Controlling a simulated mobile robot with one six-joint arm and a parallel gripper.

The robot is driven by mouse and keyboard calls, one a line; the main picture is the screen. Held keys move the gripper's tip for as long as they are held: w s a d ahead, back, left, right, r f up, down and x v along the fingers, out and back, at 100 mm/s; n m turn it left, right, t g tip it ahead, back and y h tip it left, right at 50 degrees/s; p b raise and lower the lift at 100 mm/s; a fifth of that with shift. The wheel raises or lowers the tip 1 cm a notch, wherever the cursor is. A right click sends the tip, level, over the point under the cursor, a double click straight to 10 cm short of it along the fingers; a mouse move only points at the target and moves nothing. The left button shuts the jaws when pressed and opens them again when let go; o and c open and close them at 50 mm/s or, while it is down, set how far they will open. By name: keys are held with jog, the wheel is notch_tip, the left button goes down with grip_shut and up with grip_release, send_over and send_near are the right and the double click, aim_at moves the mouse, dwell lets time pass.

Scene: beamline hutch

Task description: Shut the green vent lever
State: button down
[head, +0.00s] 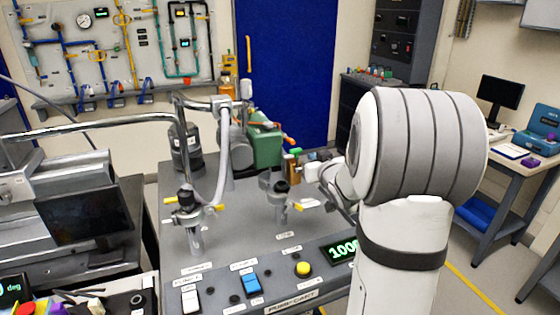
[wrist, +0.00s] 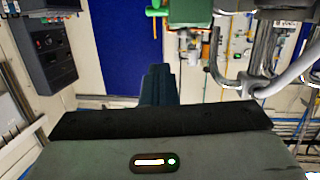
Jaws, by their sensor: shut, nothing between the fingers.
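A small green part, which looks like the vent lever (head: 295,152), sits on a brass-coloured block (head: 293,167) on the pump cart, right of the green pump motor (head: 265,145). Its exact position, open or shut, is too small to tell. My gripper (head: 318,157) is just right of it in the head view, partly hidden by my own arm; whether they touch cannot be told. In the wrist view my gripper (wrist: 158,84) is shut and empty. The green motor (wrist: 190,10) shows at the top there.
The grey pump cart (head: 235,255) has two black-topped valves with yellow handles (head: 190,203) (head: 281,188), a blue switch (head: 250,284) and a yellow button (head: 303,269). Metal pipes and a hose (head: 224,160) rise at the left. A blue door (head: 285,70) stands behind.

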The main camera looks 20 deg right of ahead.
jog(key=w+d+f+t+y, duration=0.1)
jog(key=w+f, duration=0.1)
jog(key=w, duration=0.5)
jog(key=w+d+f+t+y, duration=0.1)
jog(key=w+f, duration=0.2)
jog(key=w, duration=0.4)
jog(key=shift+w+f+n, duration=0.15)
jog(key=shift+f+n, duration=0.2)
jog(key=shift+n, duration=0.05)
jog(key=shift+d, duration=0.2)
